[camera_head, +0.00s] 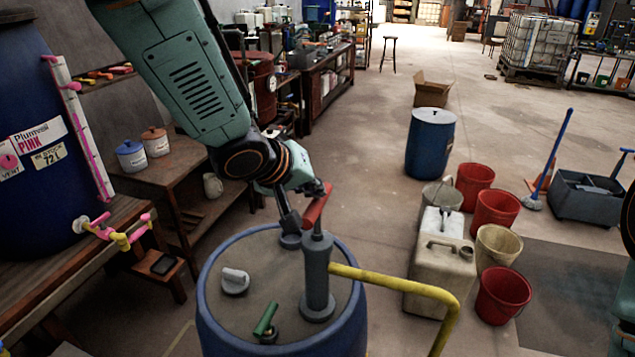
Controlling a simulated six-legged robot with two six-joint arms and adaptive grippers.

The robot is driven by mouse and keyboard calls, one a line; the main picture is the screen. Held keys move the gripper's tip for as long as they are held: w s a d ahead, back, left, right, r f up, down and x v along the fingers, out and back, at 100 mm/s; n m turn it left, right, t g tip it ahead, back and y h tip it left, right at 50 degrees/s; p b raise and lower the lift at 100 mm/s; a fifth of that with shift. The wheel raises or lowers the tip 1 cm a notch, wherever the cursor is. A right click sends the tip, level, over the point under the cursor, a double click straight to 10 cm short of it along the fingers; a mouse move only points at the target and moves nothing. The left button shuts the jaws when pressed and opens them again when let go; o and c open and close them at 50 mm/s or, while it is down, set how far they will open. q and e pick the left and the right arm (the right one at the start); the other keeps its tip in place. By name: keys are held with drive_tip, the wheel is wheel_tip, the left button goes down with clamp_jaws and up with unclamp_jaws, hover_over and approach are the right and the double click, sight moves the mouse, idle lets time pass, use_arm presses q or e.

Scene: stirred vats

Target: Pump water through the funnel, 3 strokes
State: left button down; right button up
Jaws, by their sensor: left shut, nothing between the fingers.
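A grey hand pump (317,275) stands upright on the lid of a blue drum (235,335) at the bottom centre. Its red handle (316,206) tilts up to the right. A yellow spout pipe (395,284) runs right from the pump and bends down out of view. My left gripper (303,192) is shut and empty right by the handle's upper end; I cannot tell whether they touch. A dark narrow piece (287,210) reaches down to a round grey fitting behind the pump. I cannot tell whether this is the funnel. My right gripper is not in view.
A grey cap (235,281) and a green valve handle (265,319) sit on the drum lid. A beige canister (440,272) and red buckets (503,295) stand to the right. A workbench (60,265) is at left. Open floor lies beyond.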

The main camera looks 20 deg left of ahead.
sight(313, 208)
use_arm(q)
drive_tip(key=shift+s+f+b, duration=0.1)
drive_tip(key=shift+f+b, duration=1.2)
drive_tip(key=shift+f, duration=0.9)
idle(1.8)
drive_tip(key=shift+r+p, duration=3.7)
drive_tip(key=shift+p, duration=0.75)
drive_tip(key=r+p, duration=0.2)
drive_tip(key=p, duration=0.1)
drive_tip(key=shift+w+r, duration=0.2)
drive_tip(key=shift+r, duration=1.8)
